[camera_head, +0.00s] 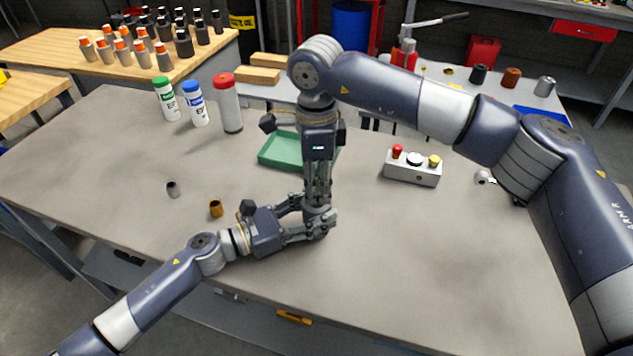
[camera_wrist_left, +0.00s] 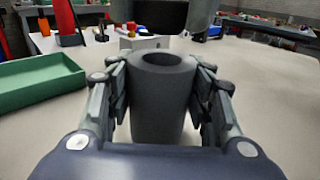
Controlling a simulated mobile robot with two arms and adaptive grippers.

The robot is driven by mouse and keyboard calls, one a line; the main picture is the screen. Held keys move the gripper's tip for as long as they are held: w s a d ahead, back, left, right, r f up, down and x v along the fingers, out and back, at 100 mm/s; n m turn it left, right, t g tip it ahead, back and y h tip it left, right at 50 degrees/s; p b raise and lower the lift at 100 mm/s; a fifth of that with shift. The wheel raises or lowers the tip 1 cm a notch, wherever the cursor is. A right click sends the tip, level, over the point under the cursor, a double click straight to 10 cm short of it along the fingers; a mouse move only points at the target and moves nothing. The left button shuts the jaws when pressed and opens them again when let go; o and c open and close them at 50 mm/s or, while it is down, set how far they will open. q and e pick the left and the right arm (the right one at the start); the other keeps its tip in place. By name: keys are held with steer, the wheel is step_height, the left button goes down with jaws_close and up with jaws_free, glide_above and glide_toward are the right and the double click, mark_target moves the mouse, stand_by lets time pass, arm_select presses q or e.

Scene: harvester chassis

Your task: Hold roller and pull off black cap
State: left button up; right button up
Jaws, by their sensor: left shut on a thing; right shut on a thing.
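The grey roller (camera_wrist_left: 160,105) stands upright in the left wrist view, with an open hollow top. My left gripper (camera_head: 322,224) is shut on its sides; in the left wrist view its fingers (camera_wrist_left: 160,110) clasp it left and right. The black cap (camera_wrist_left: 162,14) hangs directly above the roller, with a visible gap between them. My right gripper (camera_head: 318,200) points straight down above my left one and is shut on the cap. In the head view the grippers largely hide both parts.
A green tray (camera_head: 280,151) lies just behind the grippers. A small grey cylinder (camera_head: 173,189) and a brass one (camera_head: 216,208) stand at left. A button box (camera_head: 412,169) is at right. Three bottles, one red-capped (camera_head: 228,105), stand at back left. The front right table is clear.

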mark_target(317, 186)
step_height(317, 186, up, 4)
steer(key=shift+f, duration=0.2)
arm_select(q)
steer(key=o, duration=1.6)
steer(key=shift+a, duration=0.1)
